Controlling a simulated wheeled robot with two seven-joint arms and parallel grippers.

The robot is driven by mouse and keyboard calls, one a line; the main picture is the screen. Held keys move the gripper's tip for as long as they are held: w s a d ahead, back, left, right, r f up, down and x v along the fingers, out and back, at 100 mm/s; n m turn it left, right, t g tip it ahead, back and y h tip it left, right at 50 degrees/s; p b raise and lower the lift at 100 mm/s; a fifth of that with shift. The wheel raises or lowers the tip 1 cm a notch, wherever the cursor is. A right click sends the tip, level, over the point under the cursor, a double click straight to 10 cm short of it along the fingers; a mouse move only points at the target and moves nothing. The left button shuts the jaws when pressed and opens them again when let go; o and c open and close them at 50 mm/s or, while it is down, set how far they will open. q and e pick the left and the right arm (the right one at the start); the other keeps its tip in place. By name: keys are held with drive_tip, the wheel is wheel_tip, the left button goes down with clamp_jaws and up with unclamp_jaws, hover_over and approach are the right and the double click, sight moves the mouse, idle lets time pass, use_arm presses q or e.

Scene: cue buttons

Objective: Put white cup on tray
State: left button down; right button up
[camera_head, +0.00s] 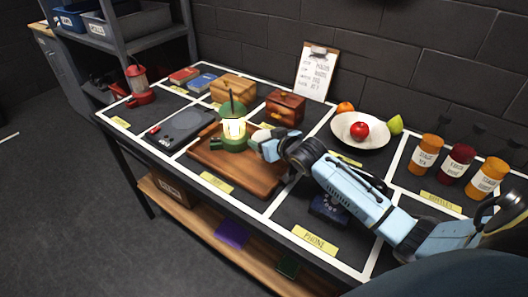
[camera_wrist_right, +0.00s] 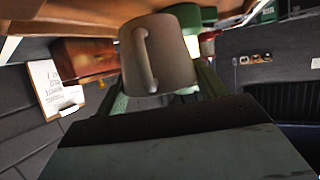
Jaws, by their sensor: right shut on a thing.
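The white cup (camera_head: 258,136) is at the tip of my right arm in the head view, mostly hidden by my right gripper (camera_head: 268,148). In the right wrist view the cup (camera_wrist_right: 175,62) shows large, handle facing the camera, between the fingers of my right gripper (camera_wrist_right: 165,90), which is shut on it. The brown wooden tray (camera_head: 245,179) lies on the dark table. The cup appears over the tray's far right part; I cannot tell whether it touches it. My left gripper is not in view.
A green lantern (camera_head: 234,137) stands on the tray, close left of the cup. A reddish wooden box (camera_head: 285,108) is behind. A white plate with a red apple (camera_head: 360,130) and several labelled bottles (camera_head: 426,152) are to the right. The tray's front part is clear.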

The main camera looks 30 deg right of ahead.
wheel_tip(320, 180, down, 4)
drive_tip(key=shift+r+b, duration=0.1)
drive_tip(key=shift+b, duration=0.35)
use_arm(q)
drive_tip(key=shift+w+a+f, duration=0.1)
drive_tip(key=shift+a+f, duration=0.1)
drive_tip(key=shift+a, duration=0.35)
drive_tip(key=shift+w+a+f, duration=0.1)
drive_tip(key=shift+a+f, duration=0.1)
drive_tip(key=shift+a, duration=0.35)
use_arm(e)
drive_tip(key=o, duration=1.1)
drive_tip(key=shift+f, duration=0.2)
drive_tip(key=shift+c, duration=0.2)
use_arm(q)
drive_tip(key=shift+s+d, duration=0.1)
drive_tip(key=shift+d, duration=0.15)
use_arm(e)
drive_tip(key=shift+r, duration=0.1)
